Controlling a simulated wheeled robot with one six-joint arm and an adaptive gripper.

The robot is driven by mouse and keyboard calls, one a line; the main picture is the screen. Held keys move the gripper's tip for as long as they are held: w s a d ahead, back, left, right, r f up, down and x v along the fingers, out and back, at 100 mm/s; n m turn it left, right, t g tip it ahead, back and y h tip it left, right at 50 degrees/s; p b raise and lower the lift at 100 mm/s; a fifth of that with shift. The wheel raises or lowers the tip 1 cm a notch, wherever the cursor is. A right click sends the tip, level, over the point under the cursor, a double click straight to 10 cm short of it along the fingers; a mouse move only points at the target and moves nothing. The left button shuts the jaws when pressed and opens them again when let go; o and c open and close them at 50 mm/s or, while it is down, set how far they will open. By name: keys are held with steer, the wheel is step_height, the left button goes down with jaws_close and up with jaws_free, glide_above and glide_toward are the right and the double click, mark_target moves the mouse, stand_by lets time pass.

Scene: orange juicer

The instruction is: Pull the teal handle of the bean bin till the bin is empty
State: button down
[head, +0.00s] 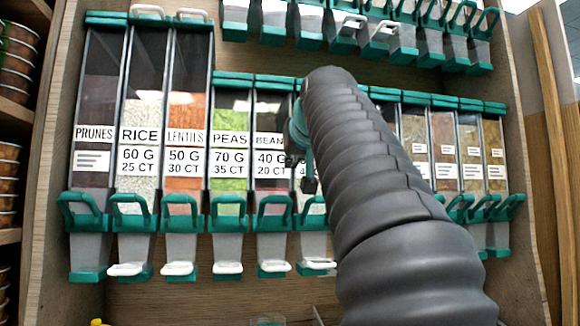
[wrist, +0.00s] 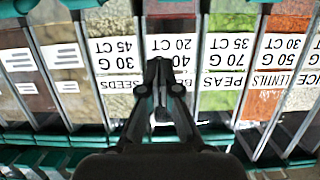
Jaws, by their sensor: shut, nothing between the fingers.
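The bean bin (head: 268,110) is a clear, narrow dispenser labelled BEANS, 40 G, 20 CT, between the peas and seeds bins. Its contents look dark, but their level is hard to tell. Its teal handle (head: 273,201) is a loop low on its front, above a grey spout. My gripper (head: 310,186) hangs in front of the bins, just right of the bean label and above handle height. In the upside-down wrist view, the shut, empty fingertips (wrist: 160,64) overlap the bean label (wrist: 183,44). The bean handle is not clearly visible there.
The peas bin (head: 230,112) stands close on the left, with its own teal handle (head: 229,203). My arm covers several bins to the right. Another row of dispensers (head: 345,32) hangs above. White catches (head: 228,267) stick out below some spouts.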

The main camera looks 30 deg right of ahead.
glide_above(286, 198)
steer(key=w, duration=0.2)
steer(key=shift+w+d+f, duration=0.1)
steer(key=shift+d+f, duration=0.15)
steer(key=shift+f, duration=0.3)
steer(key=shift+w+d+f, duration=0.1)
steer(key=shift+d+f, duration=0.1)
steer(key=shift+f, duration=0.3)
steer(key=shift+s+a+f+b, duration=0.2)
steer(key=shift+s+f+b, duration=0.5)
steer(key=shift+f, duration=0.25)
steer(key=shift+s+a+f+b, duration=0.15)
steer(key=shift+s+f+b, duration=0.2)
steer(key=shift+s+f, duration=0.25)
steer(key=shift+w+f, duration=0.1)
steer(key=shift+f, duration=0.1)
